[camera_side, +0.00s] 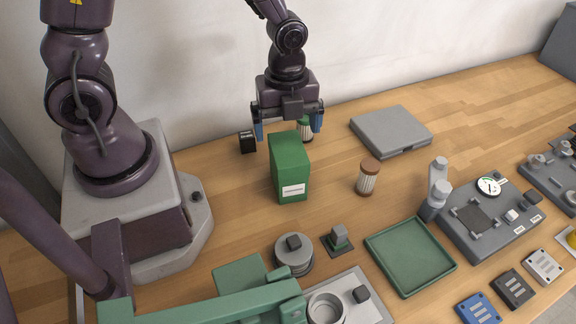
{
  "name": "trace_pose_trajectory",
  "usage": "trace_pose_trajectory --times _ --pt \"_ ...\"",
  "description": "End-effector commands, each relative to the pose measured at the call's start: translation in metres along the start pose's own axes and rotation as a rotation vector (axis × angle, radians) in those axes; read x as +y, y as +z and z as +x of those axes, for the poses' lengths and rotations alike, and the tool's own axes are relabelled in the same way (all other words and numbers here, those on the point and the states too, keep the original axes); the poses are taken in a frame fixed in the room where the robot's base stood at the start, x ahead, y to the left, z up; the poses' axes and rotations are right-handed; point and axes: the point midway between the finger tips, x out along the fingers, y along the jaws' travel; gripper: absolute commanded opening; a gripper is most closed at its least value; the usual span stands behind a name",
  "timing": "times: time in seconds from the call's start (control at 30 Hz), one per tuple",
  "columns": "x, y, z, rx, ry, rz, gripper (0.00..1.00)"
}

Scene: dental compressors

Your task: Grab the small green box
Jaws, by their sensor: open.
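A green box (289,170) with a white label low on its front stands upright on the wooden table, left of the picture's middle. My gripper (288,132) is open and points down, with one blue fingertip to each side of the box's top as seen here. It looks to be above or just behind the box; I cannot tell the exact depth. The fingers show no contact with the box, and nothing is held.
A green-capped filter cylinder (306,130) stands close behind the box, and a small black block (247,142) is to its left. A brown-capped filter (367,177), a grey case (391,130) and a green tray (411,256) lie to the right. Round parts (293,254) sit in front.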

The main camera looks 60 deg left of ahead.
Motion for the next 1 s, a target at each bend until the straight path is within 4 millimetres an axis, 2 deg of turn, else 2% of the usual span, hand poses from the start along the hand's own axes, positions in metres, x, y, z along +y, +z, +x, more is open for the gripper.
trace_pose_trajectory --times 0.27,0.53,0.87,1.0 --pt "0.0 -0.001 0.022 0.0 0.004 0.0 0.96" --pt "-0.002 -0.001 0.058 0.0 0.002 0.0 0.96" --pt "-0.002 -0.001 0.063 -0.001 -0.003 -0.001 0.96" --pt "-0.002 -0.001 0.063 -0.001 -0.003 -0.001 0.64"
